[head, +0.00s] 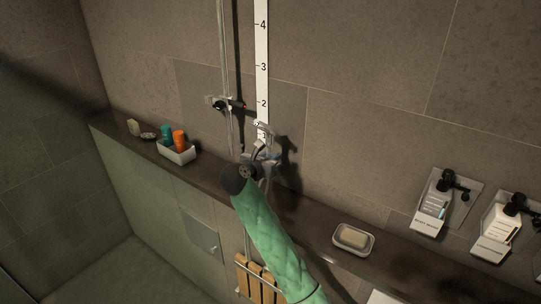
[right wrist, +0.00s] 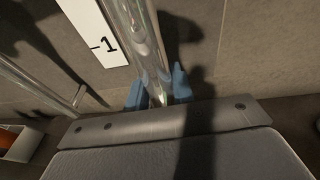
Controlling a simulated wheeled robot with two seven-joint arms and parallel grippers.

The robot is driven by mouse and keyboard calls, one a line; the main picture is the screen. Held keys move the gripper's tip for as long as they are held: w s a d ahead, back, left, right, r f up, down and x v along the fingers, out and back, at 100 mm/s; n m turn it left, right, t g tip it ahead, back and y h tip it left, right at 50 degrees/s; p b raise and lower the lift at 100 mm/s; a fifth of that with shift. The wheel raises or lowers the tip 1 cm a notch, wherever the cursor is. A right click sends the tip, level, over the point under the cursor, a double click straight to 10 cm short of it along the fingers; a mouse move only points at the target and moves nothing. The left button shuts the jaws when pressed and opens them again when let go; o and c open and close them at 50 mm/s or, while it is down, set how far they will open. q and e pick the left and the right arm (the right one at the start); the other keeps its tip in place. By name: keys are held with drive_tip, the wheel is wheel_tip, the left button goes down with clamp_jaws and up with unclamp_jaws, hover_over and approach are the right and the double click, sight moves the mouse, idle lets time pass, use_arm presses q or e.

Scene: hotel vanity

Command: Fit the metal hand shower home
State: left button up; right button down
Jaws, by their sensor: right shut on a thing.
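The metal hand shower (head: 262,130) is in my right gripper (head: 262,160), in front of the wall at the lower end of the number strip. In the right wrist view its shiny handle (right wrist: 140,40) runs up between the blue fingertips of my right gripper (right wrist: 158,90), which are shut on it. A dark holder (head: 228,104) sits on the vertical metal rail (head: 222,50), up and to the left of the hand shower. The hand shower is apart from this holder. My left gripper is not in view.
The number strip (head: 262,50) is on the wall right of the rail. A ledge (head: 300,207) runs below, with a white bin (head: 177,153) of bottles at left and a soap dish (head: 354,239) at right. The wall above is clear.

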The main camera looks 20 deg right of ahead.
idle(0.3)
drive_tip(key=c, duration=1.1)
unclamp_jaws()
drive_tip(key=shift+f, duration=0.1)
